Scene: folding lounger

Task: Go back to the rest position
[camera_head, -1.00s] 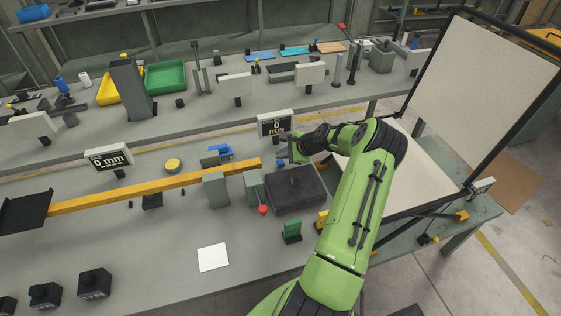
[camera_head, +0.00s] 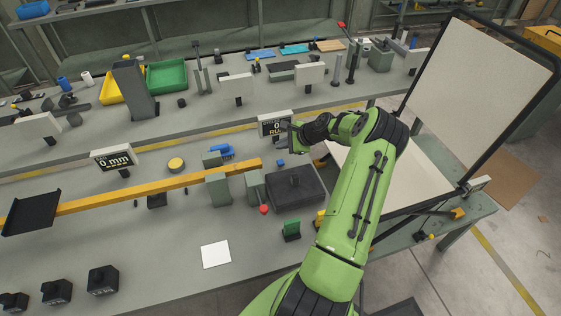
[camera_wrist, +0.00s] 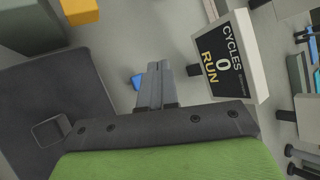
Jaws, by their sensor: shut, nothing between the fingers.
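My gripper (camera_head: 291,127) is at the end of my green arm, above the bench in the head view, close to the sign that reads "RUN". In the wrist view my gripper (camera_wrist: 158,66) has its two grey fingers together with nothing between them. The folding lounger (camera_head: 480,75) stands at the right with its pale back panel raised. Its pale seat lies behind my arm and is partly hidden by it.
The "CYCLES 0 RUN" sign (camera_wrist: 224,58) is just right of the fingers. A small blue block (camera_wrist: 137,82) lies below them. A dark box (camera_head: 297,186) and a yellow beam (camera_head: 150,188) are on the bench. The bench front around the white card (camera_head: 215,254) is mostly clear.

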